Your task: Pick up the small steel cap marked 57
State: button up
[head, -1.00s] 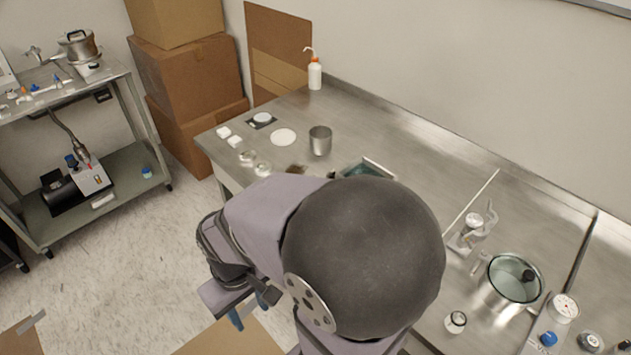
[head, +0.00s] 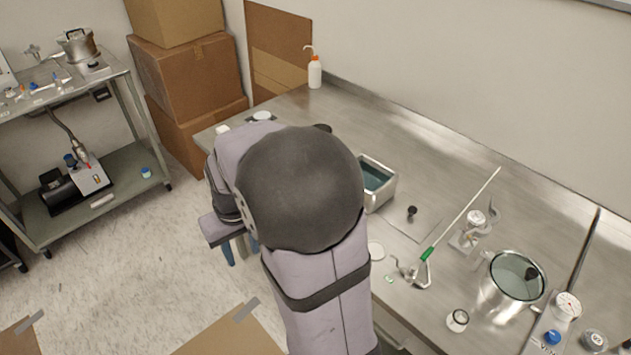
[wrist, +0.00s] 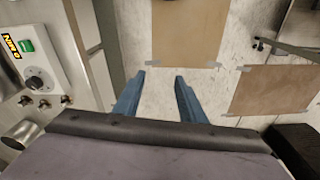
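A small round grey steel cap (head: 594,340) with a dark mark on top lies at the lower right edge of the head view. Its mark is too small to read for certain. My gripper (head: 240,250) is off the left front side of the bench, far from this cap, and partly hidden by my arm. In the wrist view my gripper (wrist: 160,98) has its two blue fingers apart with only floor between them. No cap shows in the wrist view.
A blue knob (head: 552,337) and a dial gauge (head: 567,306) are close to the cap.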

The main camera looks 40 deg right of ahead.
jog(key=shift+w+d+f+m+t+h+b, duration=0.6)
jog(key=shift+w+d, duration=1.4)
jog(key=shift+d, duration=3.7)
jog(key=shift+w+d+f+m+t+h+b, duration=0.2)
jog(key=shift+w+d+f+m, duration=1.3)
jog(key=shift+d, duration=4.15)
jog(key=shift+w+d+f+m+t+h+b, duration=0.1)
jog(key=shift+w+d+f+t+h+b, duration=0.3)
jog(key=shift+w+d, duration=3.7)
jog(key=shift+s+d+f+p, duration=0.35)
jog(key=shift+d+f, duration=0.2)
jog(key=shift+d, duration=0.25)
jog(key=shift+s+d+f+p, duration=0.3)
jog(key=shift+d+f+p, duration=0.2)
jog(key=shift+d, duration=0.3)
jog(key=shift+s+d+f+p, duration=0.35)
jog(key=shift+d+f, duration=0.2)
jog(key=shift+d, duration=0.25)
jog(key=shift+w+d+f, duration=0.1)
jog(key=shift+w+f, duration=0.15)
jog(key=shift+f, duration=0.35)
grip_shut()
